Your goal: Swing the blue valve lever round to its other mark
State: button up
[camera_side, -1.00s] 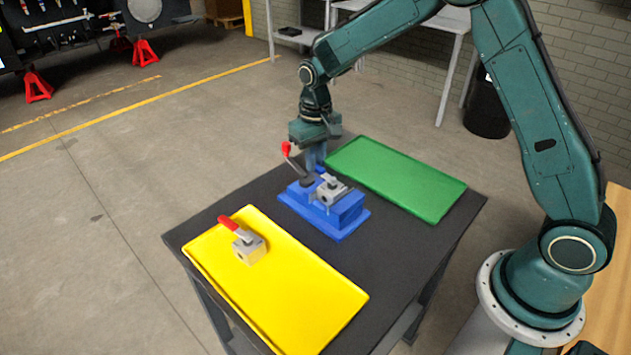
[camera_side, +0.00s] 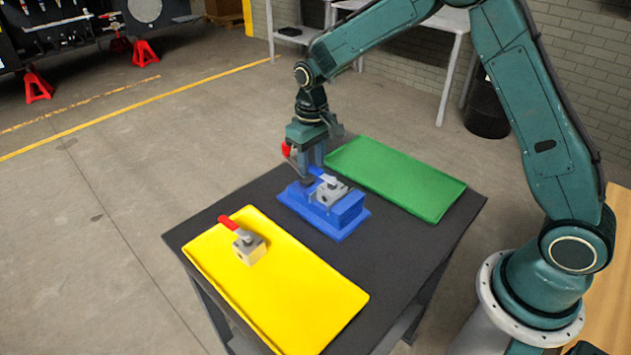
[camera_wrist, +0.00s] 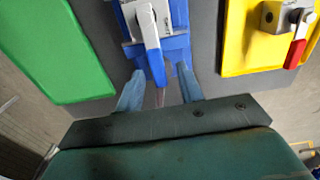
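The blue valve lever (camera_wrist: 156,66) has a pale metal shank and a blue end, and sits on the small grey valve in the wrist view. In the side view the lever (camera_side: 322,174) is small and partly hidden. The valve (camera_side: 331,191) is mounted on a blue fixture (camera_side: 345,212) on the dark table. My gripper (camera_wrist: 159,85) is open, its two fingers apart at either side of the lever's blue end. In the side view my gripper (camera_side: 311,164) is just above the back of the fixture. I cannot tell whether a finger touches the lever. The marks are not readable.
A yellow tray (camera_side: 300,305) holds a second valve (camera_side: 248,247) with a red lever (camera_side: 228,222). An empty green tray (camera_side: 400,180) lies behind right. Dark table shows between the trays.

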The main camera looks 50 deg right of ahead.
aim_at(316, 168)
jog(key=shift+r, duration=0.1)
notch_tip(316, 168, up, 14)
jog(key=shift+f, duration=0.2)
dwell(0.7)
dwell(0.3)
jog(key=s+d+r+t, duration=0.15)
jog(key=s+r, duration=0.25)
jog(key=s, duration=0.4)
jog(key=s+r+t, duration=0.2)
jog(key=s+r, duration=0.3)
jog(key=s, duration=0.3)
jog(key=s+f+t, duration=0.2)
jog(key=s+f, duration=0.1)
jog(key=s, duration=1.1)
jog(key=shift+s+d+f, duration=0.2)
jog(key=shift+s+d, duration=0.1)
jog(key=shift+s, duration=0.05)
jog(key=shift+o, duration=0.5)
